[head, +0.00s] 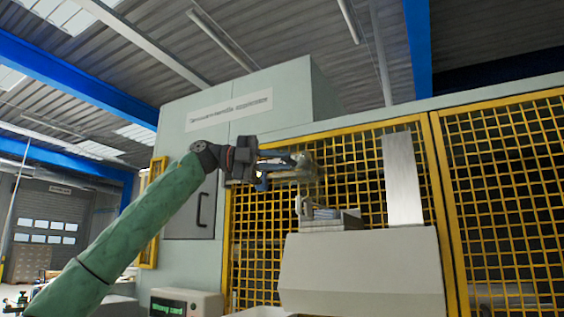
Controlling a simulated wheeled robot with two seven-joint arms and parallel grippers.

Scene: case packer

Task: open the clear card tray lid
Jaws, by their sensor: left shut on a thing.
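My left gripper (296,167) is raised in front of the yellow mesh, with its fingers pointing right. It is shut on a hazy, see-through piece that looks like the clear card tray lid (314,172); its edges are hard to make out against the mesh. Below it, a stack of pale, flat pieces (330,222) sits on top of a white machine housing (362,268), with a small white upright handle-like part (304,206) at its left end. I cannot tell how the lid joins the tray. My right gripper is not in view.
A yellow mesh guard (505,190) stands behind the housing. A pale upright plate (403,180) rises from the housing at the right. A grey-green cabinet (190,205) with a dark door handle stands at the left, and a box with a green display (181,304) is below.

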